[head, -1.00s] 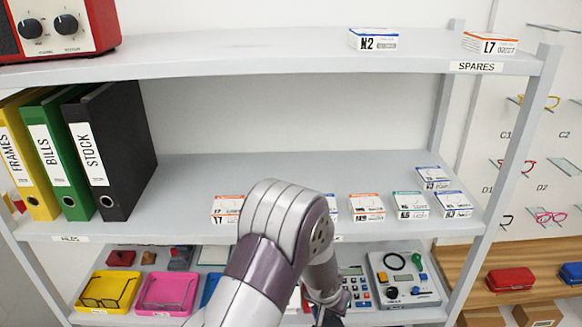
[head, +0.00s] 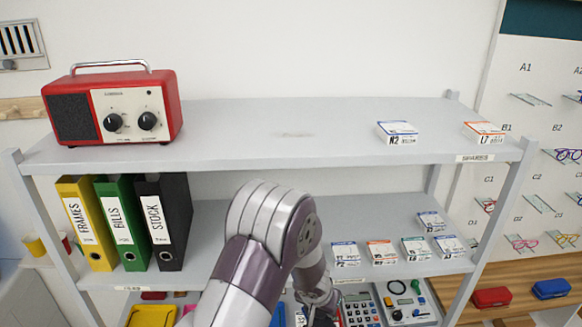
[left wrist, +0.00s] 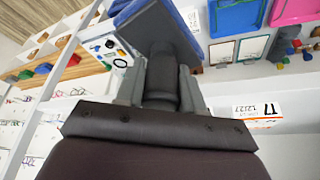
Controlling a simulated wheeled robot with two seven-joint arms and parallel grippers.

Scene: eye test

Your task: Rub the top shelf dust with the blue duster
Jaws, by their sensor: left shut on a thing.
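The top shelf (head: 240,127) is a pale grey board across the head view. A faint grey dust smudge (head: 295,134) lies near its middle. The blue duster (left wrist: 160,28) shows in the left wrist view, with a dark grey back, blue edges and a thick grey handle. My left gripper (left wrist: 160,88) is shut on that handle. In the head view my left gripper (head: 318,303) is low in front of the lower shelves, well below the top shelf. My arm partly covers it, and the duster is mostly hidden there. My right gripper is in neither view.
A red radio (head: 115,105) stands at the top shelf's left end. Small boxes N2 (head: 397,132) and L7 (head: 484,132) sit at its right. Binders (head: 125,220) and several small boxes stand on the shelf below. The top shelf's middle is otherwise clear.

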